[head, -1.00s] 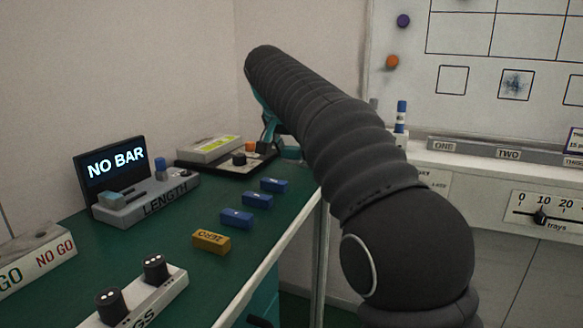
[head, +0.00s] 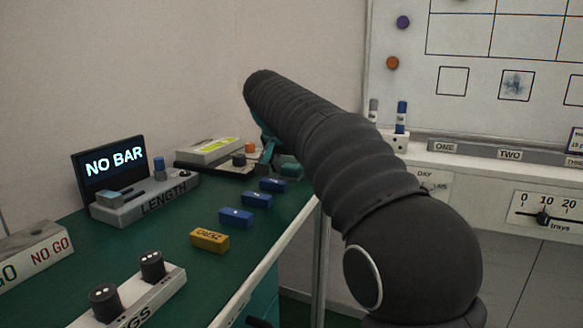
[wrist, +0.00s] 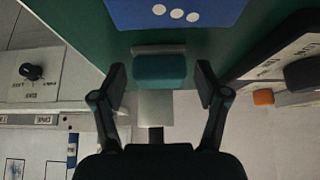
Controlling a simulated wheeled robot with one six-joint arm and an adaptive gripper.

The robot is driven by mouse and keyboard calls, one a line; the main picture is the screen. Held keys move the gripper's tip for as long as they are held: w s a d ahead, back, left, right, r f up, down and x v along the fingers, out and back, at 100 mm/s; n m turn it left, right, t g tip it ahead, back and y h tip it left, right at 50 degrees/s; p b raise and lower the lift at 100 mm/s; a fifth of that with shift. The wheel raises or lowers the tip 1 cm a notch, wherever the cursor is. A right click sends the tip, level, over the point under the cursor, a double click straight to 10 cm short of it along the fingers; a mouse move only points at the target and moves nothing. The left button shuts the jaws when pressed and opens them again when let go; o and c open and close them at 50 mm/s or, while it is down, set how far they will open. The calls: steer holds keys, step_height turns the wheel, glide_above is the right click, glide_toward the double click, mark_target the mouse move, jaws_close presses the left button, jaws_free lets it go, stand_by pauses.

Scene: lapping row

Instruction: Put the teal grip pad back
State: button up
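The teal grip pad (wrist: 159,70) is a small block in the middle of the wrist view, near the edge of the green bench, with a pale grey piece beside it. My gripper (wrist: 161,72) has its two dark fingers apart, one on each side of the pad. Narrow gaps show between pad and fingers. In the head view, my teal-tinted gripper (head: 267,155) is low over the far end of the bench, partly behind my arm. A teal piece (head: 290,168) shows beside it; I cannot tell there whether it is the pad.
Blue blocks (head: 236,217) and a yellow ZERO block (head: 209,240) stand in a row along the green bench (head: 150,245). The LENGTH gauge (head: 146,201) reads NO BAR. A dark-based device (head: 210,152) stands behind. A blue block (wrist: 178,13) is close by in the wrist view.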

steer(key=shift+r, duration=0.25)
steer(key=p+v, duration=0.2)
steer(key=v, duration=1)
steer(key=shift+p, duration=0.4)
steer(key=shift+f, duration=0.1)
